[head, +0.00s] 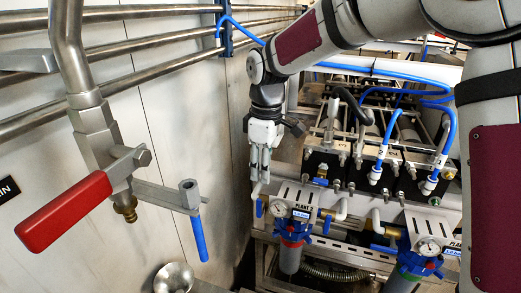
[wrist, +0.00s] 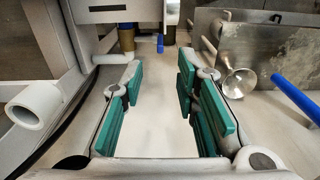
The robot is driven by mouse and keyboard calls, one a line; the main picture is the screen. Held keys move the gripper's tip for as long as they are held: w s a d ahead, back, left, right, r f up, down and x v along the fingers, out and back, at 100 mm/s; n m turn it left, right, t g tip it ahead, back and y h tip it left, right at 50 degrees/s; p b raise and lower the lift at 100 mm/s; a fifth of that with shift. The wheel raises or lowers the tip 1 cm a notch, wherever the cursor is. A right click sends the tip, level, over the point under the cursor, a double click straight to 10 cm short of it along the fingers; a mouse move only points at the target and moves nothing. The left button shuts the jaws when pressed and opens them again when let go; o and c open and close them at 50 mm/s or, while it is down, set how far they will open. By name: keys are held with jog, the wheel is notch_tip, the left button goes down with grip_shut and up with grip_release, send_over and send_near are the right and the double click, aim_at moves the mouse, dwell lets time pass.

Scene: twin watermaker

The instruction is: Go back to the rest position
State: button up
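My gripper (head: 260,170) hangs fingers down at the end of my arm in the head view, in front of the left side of the watermaker unit (head: 385,165). In the wrist view my gripper (wrist: 160,80) shows two green-padded fingers spread apart, with nothing between them but a pale surface further off. The fingertips look close to a white pipe elbow above the "PLANT 2" panel (head: 302,200) in the head view. I cannot tell whether they touch it.
A red-handled valve (head: 65,210) and a blue-tipped lever (head: 199,238) stick out at the left. A metal funnel (head: 174,277) sits below; it also shows in the wrist view (wrist: 237,82). Steel pipes (head: 130,50) run along the wall. Blue hoses (head: 400,75) cross the unit.

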jog(key=s+d+r+m+t+h, duration=0.1)
jog(key=s+d+r+m+t, duration=0.2)
jog(key=s+d+r+m, duration=0.65)
jog(key=s+d+m+t, duration=0.1)
jog(key=s+d, duration=0.3)
jog(key=s, duration=0.4)
jog(key=s+d+m+t, duration=0.1)
jog(key=s+d+m, duration=0.2)
jog(key=s, duration=0.6)
jog(key=shift+d+r+y, duration=0.3)
jog(key=shift+d, duration=0.1)
jog(key=shift+w, duration=0.1)
